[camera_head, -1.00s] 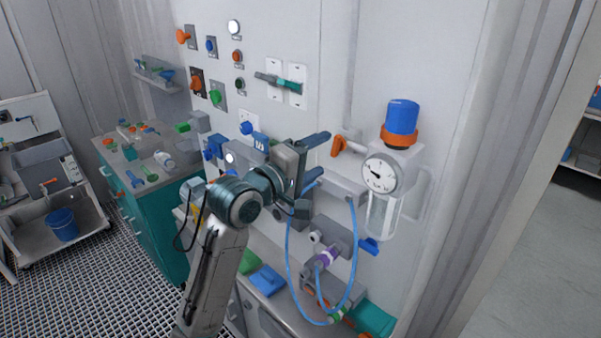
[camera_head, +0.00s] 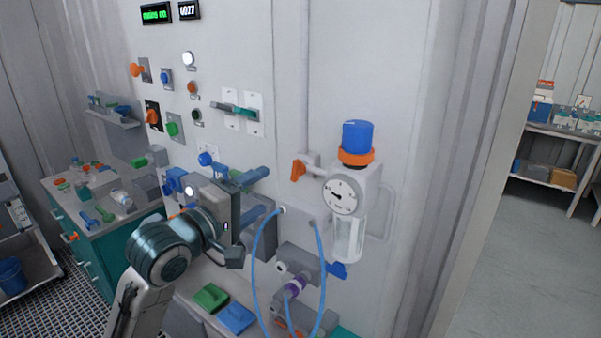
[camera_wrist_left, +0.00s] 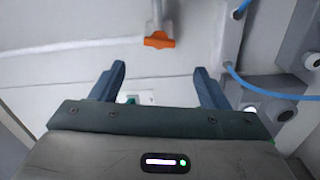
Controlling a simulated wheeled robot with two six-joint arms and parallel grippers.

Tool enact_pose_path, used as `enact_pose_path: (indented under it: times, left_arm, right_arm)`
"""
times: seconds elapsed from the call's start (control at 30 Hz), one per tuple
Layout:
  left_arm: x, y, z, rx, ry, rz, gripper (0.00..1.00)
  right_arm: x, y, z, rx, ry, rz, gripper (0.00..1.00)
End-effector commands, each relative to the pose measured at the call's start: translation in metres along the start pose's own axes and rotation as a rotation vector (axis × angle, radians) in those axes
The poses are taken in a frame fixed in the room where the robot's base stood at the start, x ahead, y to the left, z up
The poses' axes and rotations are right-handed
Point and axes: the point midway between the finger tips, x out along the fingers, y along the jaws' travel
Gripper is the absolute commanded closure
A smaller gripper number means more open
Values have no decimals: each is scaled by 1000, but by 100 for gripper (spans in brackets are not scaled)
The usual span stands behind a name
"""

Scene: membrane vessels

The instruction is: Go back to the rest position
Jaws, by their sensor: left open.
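My left gripper (camera_head: 266,190) is in front of the wall panel in the head view, its two blue fingers spread and nothing between them. In the left wrist view the open fingers (camera_wrist_left: 160,70) point toward the pale wall. An orange valve handle (camera_head: 298,170) is just right of the fingertips in the head view. It also shows ahead of the fingers in the left wrist view (camera_wrist_left: 159,40). My gripper and wrist hide part of the panel fittings behind them. My right gripper is in neither view.
A filter housing with a blue cap (camera_head: 358,136) and a round gauge (camera_head: 341,196) stands to the right. Blue tubing (camera_head: 255,270) loops below the gripper. A green cabinet (camera_head: 108,255) is at the left. Open floor (camera_head: 500,270) shows at the right.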

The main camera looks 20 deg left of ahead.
Motion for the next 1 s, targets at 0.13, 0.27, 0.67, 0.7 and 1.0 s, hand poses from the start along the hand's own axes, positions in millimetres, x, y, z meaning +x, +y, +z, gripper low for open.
enact_pose_path:
  times: [0.13, 0.27, 0.67, 0.7, 1.0]
  left_arm:
    - [-1, -11, 1, 22, 4, -25, 31]
    - [-7, -59, 9, 131, 12, -141, 31]
    - [-120, -281, 67, 743, -249, -769, 31]
    - [-136, -296, 73, 793, -297, -818, 31]
    - [-234, -363, 110, 1031, -644, -1054, 31]
  right_arm:
    - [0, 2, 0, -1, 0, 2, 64]
    - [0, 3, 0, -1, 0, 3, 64]
    - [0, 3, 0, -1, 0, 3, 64]
    - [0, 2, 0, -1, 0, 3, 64]
    - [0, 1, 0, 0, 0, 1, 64]
